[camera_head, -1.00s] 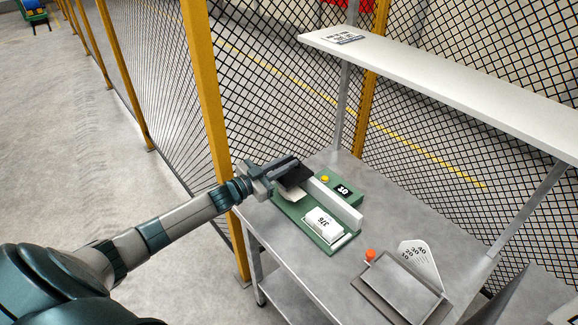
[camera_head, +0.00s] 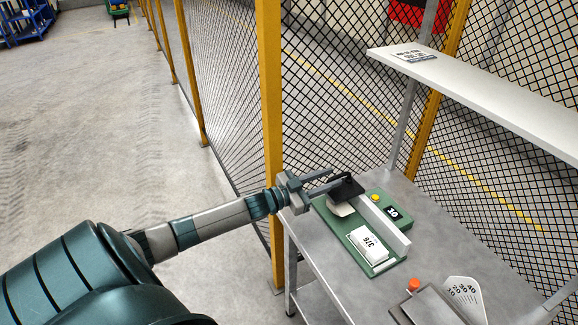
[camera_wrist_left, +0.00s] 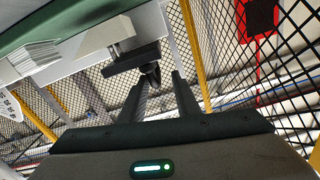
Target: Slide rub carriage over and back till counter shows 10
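The rub tester has a green base (camera_head: 352,236) and lies on the grey metal table. Its black carriage (camera_head: 348,189) sits at the far left end, beside a pale rail (camera_head: 385,224). The counter (camera_head: 393,213) is a small black display whose white digits look like 10, though they are small. My left gripper (camera_head: 330,184) is at the carriage's left side. In the left wrist view, my left gripper (camera_wrist_left: 163,92) is open, its fingers apart. A dark knob (camera_wrist_left: 151,74) under the carriage bar (camera_wrist_left: 132,60) shows just beyond the fingertips. My right gripper is not in view.
A white block marked 376 (camera_head: 369,245) is on the base's near end. A yellow button (camera_head: 376,198) is near the counter. A shelf (camera_head: 480,90) and mesh fence stand behind.

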